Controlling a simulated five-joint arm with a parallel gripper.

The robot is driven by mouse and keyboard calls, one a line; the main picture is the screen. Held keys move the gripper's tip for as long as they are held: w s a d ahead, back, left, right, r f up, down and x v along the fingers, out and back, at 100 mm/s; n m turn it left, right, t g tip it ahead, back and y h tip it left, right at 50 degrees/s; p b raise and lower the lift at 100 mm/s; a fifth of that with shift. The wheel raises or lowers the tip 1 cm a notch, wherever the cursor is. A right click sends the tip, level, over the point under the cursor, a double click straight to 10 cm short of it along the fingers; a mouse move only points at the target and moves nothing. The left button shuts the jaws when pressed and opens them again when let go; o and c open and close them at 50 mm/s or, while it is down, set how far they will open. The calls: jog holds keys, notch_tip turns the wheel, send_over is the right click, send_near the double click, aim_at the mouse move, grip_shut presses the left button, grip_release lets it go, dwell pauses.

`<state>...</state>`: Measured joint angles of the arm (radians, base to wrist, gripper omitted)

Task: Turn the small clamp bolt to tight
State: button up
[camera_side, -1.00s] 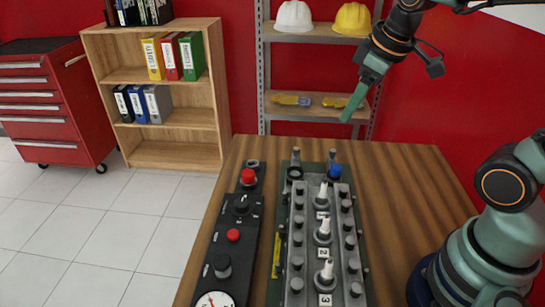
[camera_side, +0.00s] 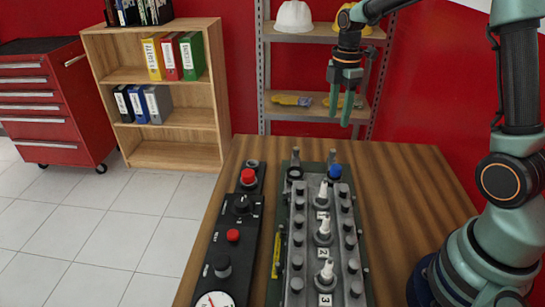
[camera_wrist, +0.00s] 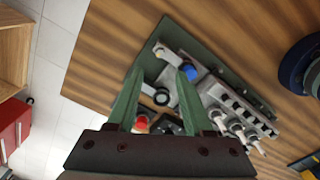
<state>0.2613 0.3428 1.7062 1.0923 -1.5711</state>
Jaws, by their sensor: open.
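The engine trainer (camera_side: 312,190) is a grey block on a dark green plate, with several dark bolts and three white-tipped plugs. A blue cap (camera_side: 334,172) and a dark ring-shaped fitting (camera_side: 295,172) sit at its far end, with small upright posts behind them. I cannot tell which part is the small clamp bolt. The wrist view also shows the blue cap (camera_wrist: 190,70) and the dark ring (camera_wrist: 161,97). My gripper (camera_side: 339,117) is open and empty, pointing down, high above the trainer's far end. In the wrist view its green fingers (camera_wrist: 159,74) partly cover the trainer.
A black control panel (camera_side: 232,235) with red buttons and a gauge lies left of the trainer. The wooden table (camera_side: 400,190) is clear to the right. A shelf (camera_side: 318,115) with helmets and tools stands behind.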

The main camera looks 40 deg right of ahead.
aim_at(333, 150)
notch_tip(333, 150, down, 10)
jog(key=shift+f, duration=0.15)
dwell(0.3)
grip_shut()
